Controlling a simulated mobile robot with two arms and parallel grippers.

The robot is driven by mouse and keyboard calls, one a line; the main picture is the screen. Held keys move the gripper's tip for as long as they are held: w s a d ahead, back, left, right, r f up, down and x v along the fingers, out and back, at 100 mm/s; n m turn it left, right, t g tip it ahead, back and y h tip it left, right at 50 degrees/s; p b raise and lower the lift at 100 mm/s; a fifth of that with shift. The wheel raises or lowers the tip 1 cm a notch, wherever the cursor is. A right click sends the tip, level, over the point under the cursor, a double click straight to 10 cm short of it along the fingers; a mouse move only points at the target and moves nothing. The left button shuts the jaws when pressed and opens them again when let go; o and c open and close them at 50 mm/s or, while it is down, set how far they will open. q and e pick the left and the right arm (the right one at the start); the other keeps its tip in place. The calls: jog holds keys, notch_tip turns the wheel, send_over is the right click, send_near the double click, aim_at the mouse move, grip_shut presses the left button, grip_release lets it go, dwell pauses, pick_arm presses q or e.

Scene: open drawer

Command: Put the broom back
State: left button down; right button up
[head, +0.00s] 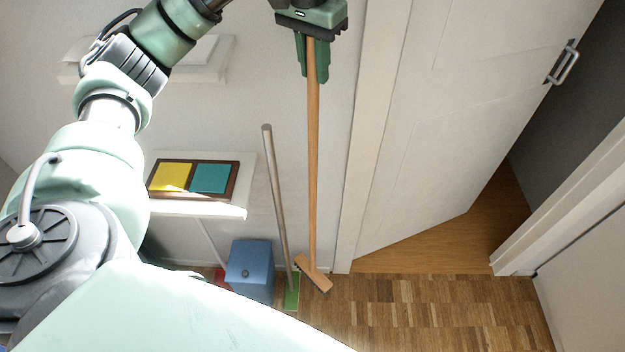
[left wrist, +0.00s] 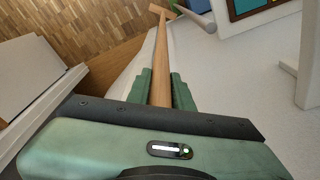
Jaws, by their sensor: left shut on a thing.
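The broom (head: 313,170) has a long wooden handle and a wooden head at the floor, near the wall beside the door frame. My left gripper (head: 312,62) is shut on the upper part of the broom handle, which hangs nearly upright below it. In the left wrist view the handle (left wrist: 162,60) runs away from between the fingers of my left gripper (left wrist: 160,90) toward the broom head. The broom head is at or just above the floor; I cannot tell if it touches. My right gripper is not in view.
A second stick (head: 278,200) with a green base (head: 291,293) leans by the wall, left of the broom. A blue bin (head: 250,268) stands beside it. A white shelf (head: 200,209) holds a yellow and teal framed panel (head: 192,178). An open white door (head: 450,120) is at right; parquet floor is clear in front.

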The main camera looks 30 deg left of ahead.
aim_at(312, 90)
pick_arm(q)
jog(key=shift+w+a+r, duration=0.2)
jog(key=shift+a, duration=0.1)
notch_tip(312, 90, down, 6)
jog(key=shift+a+f, duration=0.15)
notch_tip(312, 90, down, 9)
jog(key=shift+w+f+p, duration=0.1)
jog(key=shift+f+p, duration=0.1)
jog(key=shift+p, duration=0.95)
notch_tip(312, 90, down, 4)
jog(key=shift+r+p, duration=0.15)
jog(key=shift+p, duration=0.5)
jog(key=shift+f, duration=0.2)
jog(key=shift+f+b, duration=0.15)
jog(key=shift+b, duration=0.2)
jog(key=c, duration=1.3)
grip_release()
jog(key=shift+o, duration=0.2)
